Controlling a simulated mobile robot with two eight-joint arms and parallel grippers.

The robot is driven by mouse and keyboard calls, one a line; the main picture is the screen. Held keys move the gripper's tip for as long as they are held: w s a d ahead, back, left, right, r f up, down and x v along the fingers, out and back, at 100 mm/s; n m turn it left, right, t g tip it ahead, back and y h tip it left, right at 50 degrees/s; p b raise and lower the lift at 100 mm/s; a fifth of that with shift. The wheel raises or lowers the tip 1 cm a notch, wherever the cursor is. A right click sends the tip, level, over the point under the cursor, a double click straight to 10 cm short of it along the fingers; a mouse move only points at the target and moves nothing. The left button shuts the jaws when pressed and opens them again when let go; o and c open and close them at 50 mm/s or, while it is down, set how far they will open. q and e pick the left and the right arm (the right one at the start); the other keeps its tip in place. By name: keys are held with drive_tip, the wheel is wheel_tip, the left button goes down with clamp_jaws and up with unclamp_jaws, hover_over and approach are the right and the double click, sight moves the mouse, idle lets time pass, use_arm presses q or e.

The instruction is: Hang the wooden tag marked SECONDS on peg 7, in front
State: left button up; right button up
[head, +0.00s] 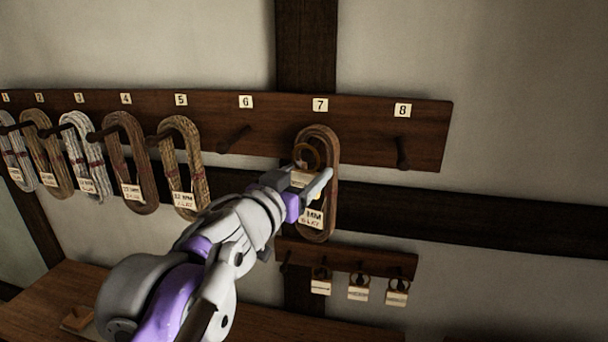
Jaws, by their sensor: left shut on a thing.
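My left gripper (313,186) is shut on a small wooden tag (301,178) with a ring (307,155) at its top. It holds the tag in front of the brown rope coil (331,158) that hangs under the number 7 plate (320,105). The ring is in front of the upper part of the coil, around where peg 7 is; I cannot tell whether the peg passes through it. The lettering on the held tag is too small and covered to read. The gripper partly hides the coil's own label (313,219). My right gripper is not in view.
Several rope coils hang on the pegs to the left, the nearest under number 5 (181,150). Peg 6 (234,139) and peg 8 (403,153) are bare. A small lower rack (345,258) holds three tags, with a bare peg at its left. A wooden bench (270,325) is below.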

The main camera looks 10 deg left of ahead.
use_arm(q)
drive_tip(key=w, duration=0.2)
drive_tip(key=w+f, duration=0.1)
drive_tip(key=shift+w+b, duration=0.35)
drive_tip(key=shift+b, duration=0.05)
idle(0.4)
idle(0.4)
drive_tip(key=o, duration=1.4)
drive_tip(key=shift+c, duration=0.2)
